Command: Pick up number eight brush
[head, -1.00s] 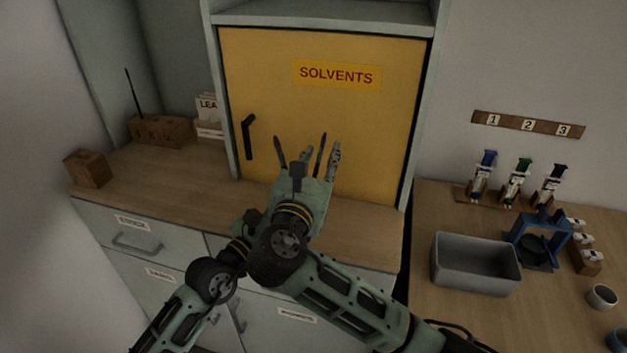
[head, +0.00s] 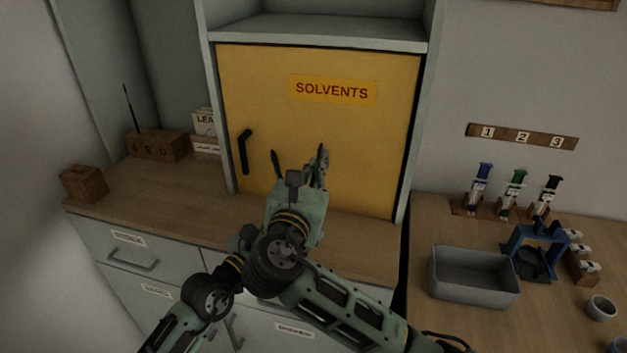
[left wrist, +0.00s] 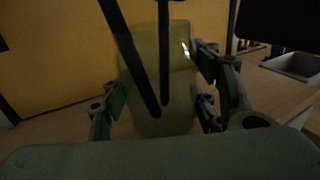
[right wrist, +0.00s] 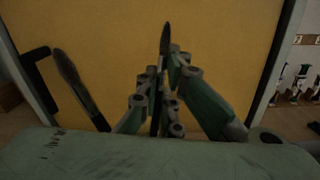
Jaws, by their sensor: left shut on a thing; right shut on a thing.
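My right gripper (head: 316,170) is shut on a dark, slim brush handle, which stands up between its fingers in the right wrist view (right wrist: 164,42). A second, thicker dark handle (right wrist: 78,85) leans to the left beside it; its top also shows in the head view (head: 276,163). My left gripper (left wrist: 155,85) is shut on a clear, yellowish glass jar (left wrist: 178,115). Both handles reach down into the jar in the left wrist view. In the head view my right arm hides the left gripper and jar. No number is readable on either handle.
A wooden brush block (head: 158,148) with number marks stands at the left, holding one thin dark brush (head: 130,108). A yellow solvents cabinet (head: 320,125) is close behind the grippers. A grey bin (head: 474,276) and a blue stand (head: 537,243) are on the right bench.

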